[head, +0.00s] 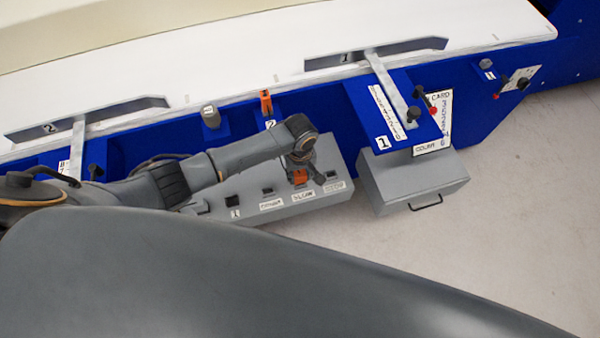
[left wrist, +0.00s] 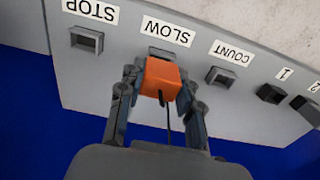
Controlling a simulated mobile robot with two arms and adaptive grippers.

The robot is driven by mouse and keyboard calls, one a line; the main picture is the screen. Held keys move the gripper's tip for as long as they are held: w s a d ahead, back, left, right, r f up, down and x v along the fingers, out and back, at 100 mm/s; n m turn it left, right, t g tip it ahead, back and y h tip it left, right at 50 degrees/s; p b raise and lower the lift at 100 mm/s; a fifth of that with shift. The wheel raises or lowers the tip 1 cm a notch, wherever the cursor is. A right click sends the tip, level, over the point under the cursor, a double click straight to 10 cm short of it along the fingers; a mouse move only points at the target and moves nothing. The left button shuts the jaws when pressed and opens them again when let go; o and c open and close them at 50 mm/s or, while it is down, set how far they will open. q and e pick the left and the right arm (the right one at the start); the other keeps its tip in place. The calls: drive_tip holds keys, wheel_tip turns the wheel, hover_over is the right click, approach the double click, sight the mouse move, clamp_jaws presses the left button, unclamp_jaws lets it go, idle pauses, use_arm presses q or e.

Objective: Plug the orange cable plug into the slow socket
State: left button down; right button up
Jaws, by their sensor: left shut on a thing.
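My left gripper (head: 300,172) is over the grey socket box (head: 340,155). In the left wrist view the gripper (left wrist: 160,88) is shut on the orange cable plug (left wrist: 162,78), with a dark cable (left wrist: 167,125) running back from it. The plug also shows orange in the head view (head: 299,177). It lies in line with the slow socket (left wrist: 160,52), which stands under the SLOW label (left wrist: 166,32) and is partly covered by the plug. I cannot tell whether the plug's tip touches or enters it. My right gripper is not in view.
The stop socket (left wrist: 86,41) and count socket (left wrist: 221,76) flank the slow one, and both look empty. Another orange piece (head: 266,102) sits on the blue frame by label 2. A grey drawer box (head: 415,182) stands to the right. The floor in front is clear.

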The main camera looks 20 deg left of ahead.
sight(300, 173)
use_arm(q)
drive_tip(key=shift+f+b, duration=0.35)
drive_tip(key=shift+f, duration=0.35)
drive_tip(key=c, duration=0.8)
unclamp_jaws()
drive_tip(key=shift+r, duration=0.15)
drive_tip(key=shift+r+p, duration=2.9)
drive_tip(key=shift+p, duration=0.85)
